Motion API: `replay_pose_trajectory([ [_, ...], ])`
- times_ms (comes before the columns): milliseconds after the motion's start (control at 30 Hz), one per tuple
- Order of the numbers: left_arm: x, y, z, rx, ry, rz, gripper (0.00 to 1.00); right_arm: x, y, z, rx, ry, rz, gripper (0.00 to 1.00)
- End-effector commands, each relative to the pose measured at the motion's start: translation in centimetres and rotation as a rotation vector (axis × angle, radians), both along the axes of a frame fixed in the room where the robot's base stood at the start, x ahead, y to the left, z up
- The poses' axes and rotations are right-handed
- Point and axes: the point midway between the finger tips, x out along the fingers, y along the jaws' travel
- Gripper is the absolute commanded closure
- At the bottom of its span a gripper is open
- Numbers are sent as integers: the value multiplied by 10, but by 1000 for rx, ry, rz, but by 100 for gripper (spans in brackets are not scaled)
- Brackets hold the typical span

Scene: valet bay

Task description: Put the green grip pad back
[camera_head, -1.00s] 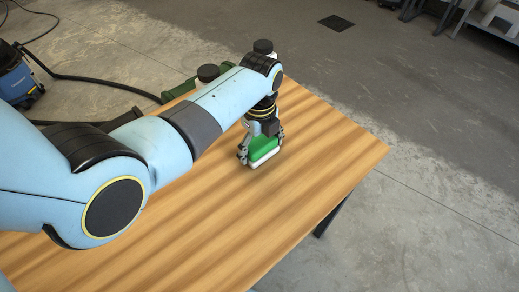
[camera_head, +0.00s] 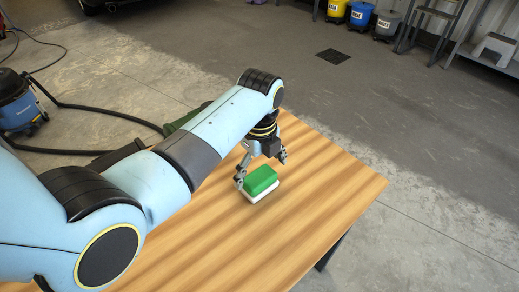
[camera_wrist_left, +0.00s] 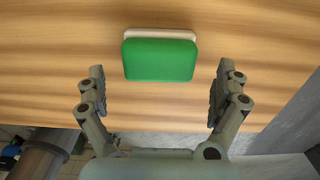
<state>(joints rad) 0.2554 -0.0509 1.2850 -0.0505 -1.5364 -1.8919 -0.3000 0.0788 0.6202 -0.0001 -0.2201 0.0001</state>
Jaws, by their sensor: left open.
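The green grip pad (camera_head: 260,179) sits on a white block or layer (camera_head: 263,194) on the wooden table; whether the two are joined I cannot tell. In the left wrist view the pad (camera_wrist_left: 160,60) lies at the upper middle, with a pale edge (camera_wrist_left: 160,35) beyond it. My left gripper (camera_head: 262,171) is open and empty, just behind and above the pad in the head view. Its fingers stand wide apart, clear of the pad's sides in the wrist view. My right gripper is not in view.
The wooden table (camera_head: 310,185) is bare to the right and front of the pad. A dark green object (camera_head: 187,119) is partly hidden behind my left arm. A blue vacuum (camera_head: 20,102) with a black hose stands on the floor at the left.

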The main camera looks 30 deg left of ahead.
Motion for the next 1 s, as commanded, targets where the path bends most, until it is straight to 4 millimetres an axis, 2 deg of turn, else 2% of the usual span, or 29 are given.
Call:
replay_pose_trajectory([
  [33, 0, 0, 14, 0, -4, 0, 0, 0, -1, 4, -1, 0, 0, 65],
  [200, 0, 0, 48, 0, -2, 0, 0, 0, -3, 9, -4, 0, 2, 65],
  [400, 0, 0, 69, 0, 0, 0, 0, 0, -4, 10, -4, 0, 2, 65],
  [1000, 0, 0, 72, -1, 1, 0, 0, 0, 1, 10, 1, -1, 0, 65],
])
